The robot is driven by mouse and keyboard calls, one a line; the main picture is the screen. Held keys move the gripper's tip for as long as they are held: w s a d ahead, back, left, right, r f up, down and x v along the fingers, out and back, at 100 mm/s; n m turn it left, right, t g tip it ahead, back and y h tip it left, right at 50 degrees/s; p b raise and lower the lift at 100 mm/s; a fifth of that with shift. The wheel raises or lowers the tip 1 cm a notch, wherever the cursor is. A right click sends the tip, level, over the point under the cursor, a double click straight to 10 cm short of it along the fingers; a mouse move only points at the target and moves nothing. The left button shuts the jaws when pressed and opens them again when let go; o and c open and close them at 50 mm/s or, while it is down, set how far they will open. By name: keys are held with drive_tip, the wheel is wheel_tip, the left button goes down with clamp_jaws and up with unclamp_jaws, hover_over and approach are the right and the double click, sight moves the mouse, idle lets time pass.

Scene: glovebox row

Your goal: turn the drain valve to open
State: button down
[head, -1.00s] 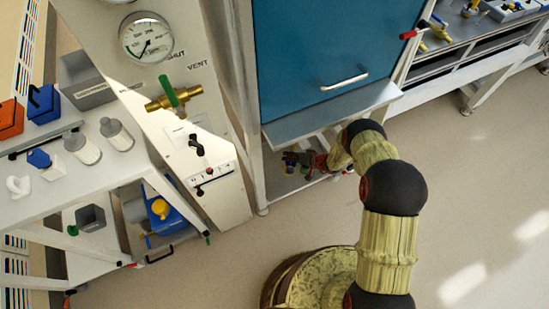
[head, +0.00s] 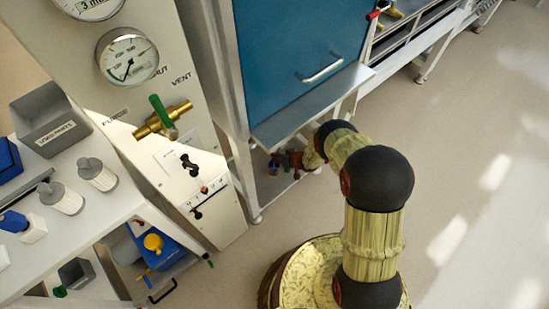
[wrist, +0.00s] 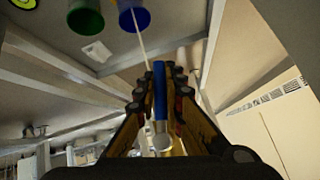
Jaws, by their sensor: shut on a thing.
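In the wrist view my gripper (wrist: 160,85) is shut on a slim blue handle (wrist: 160,95), with one finger on each side. The handle has a pale round end toward the camera. It looks like a valve lever, but its valve body is hidden. In the head view my gripper (head: 286,162) is small and dark below the metal ledge under the blue cabinet front. A small blue part (head: 273,167) shows beside it. The handle's angle and any open or shut marking cannot be read.
A metal ledge (head: 310,108) hangs over my gripper and a frame leg (head: 240,165) stands at its left. A panel with a gauge (head: 128,57) and a green-handled brass valve (head: 163,118) is further left. Open floor (head: 460,180) lies at the right.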

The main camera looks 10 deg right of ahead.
drive_tip(key=c, duration=1.9)
unclamp_jaws()
drive_tip(key=shift+r, duration=0.1)
drive_tip(key=shift+v, duration=5.9)
drive_tip(key=shift+c, duration=0.3)
